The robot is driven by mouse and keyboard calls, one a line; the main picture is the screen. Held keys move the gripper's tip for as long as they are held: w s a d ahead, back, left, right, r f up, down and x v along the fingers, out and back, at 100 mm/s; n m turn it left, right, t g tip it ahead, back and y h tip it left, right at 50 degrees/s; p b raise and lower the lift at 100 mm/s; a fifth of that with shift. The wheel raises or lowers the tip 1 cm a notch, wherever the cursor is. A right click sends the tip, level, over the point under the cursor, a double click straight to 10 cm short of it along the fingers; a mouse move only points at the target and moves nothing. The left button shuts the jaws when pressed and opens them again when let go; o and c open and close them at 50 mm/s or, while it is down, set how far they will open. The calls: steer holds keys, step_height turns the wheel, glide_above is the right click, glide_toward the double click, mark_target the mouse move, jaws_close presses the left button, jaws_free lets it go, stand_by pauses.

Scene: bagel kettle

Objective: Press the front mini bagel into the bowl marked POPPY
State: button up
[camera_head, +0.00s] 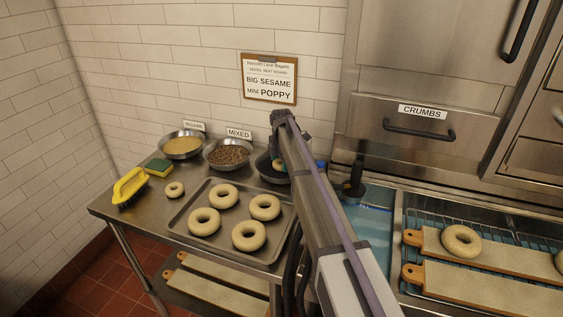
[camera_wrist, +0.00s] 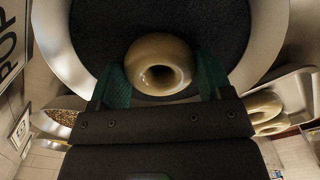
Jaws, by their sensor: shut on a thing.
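A pale mini bagel (camera_wrist: 158,52) sits between the green finger pads of my gripper (camera_wrist: 162,82), which is shut on it. Behind the bagel, the dark seeds (camera_wrist: 205,28) of the POPPY bowl (camera_wrist: 55,42) fill the wrist view, with the bowl's pale rim around them. A label (camera_wrist: 10,42) reading "POP" shows at the left edge. I cannot tell whether the bagel touches the seeds. Another mini bagel (camera_head: 175,189) lies on the steel table.
The MIXED bowl (camera_head: 207,160) and sesame bowl (camera_head: 165,153) stand left of the POPPY bowl. A tray (camera_head: 185,232) with several big bagels lies in front. A yellow brush (camera_head: 128,186) and sponge (camera_head: 158,167) are at the left. Boards on a rack (camera_head: 480,256) are at right.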

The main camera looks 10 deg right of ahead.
stand_by(0.5)
step_height(320, 180, up, 10)
steer(key=p, duration=1)
